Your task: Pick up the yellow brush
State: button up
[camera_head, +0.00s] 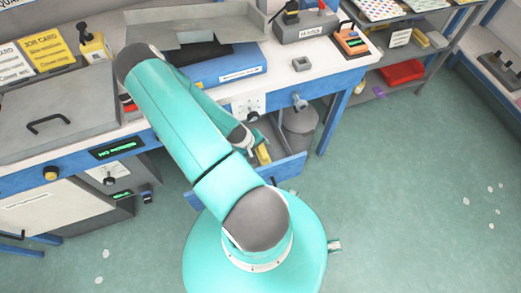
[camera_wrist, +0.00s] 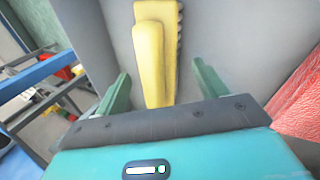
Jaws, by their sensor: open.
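The yellow brush (camera_wrist: 155,50) lies on a grey surface in the wrist view, its long side pointing toward my gripper. A row of bristle-like ridges runs along its right edge. My gripper (camera_wrist: 160,72) is open, with one green finger on each side of the brush's near end and visible gaps on both sides. Contact is not visible. In the head view, the brush (camera_head: 263,154) shows as a small yellow piece inside the open blue drawer (camera_head: 288,168). My arm hides much of the drawer and most of the gripper there.
The drawer hangs out below the white workbench (camera_head: 345,72). A grey bin (camera_head: 299,122) stands just beyond it. A red textured thing (camera_wrist: 300,105) is at the right of the wrist view. A shelf with a red tray (camera_head: 402,72) stands at the right; the floor nearby is open.

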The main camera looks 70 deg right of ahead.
jog(key=shift+x, duration=0.8)
jog(key=c, duration=1.2)
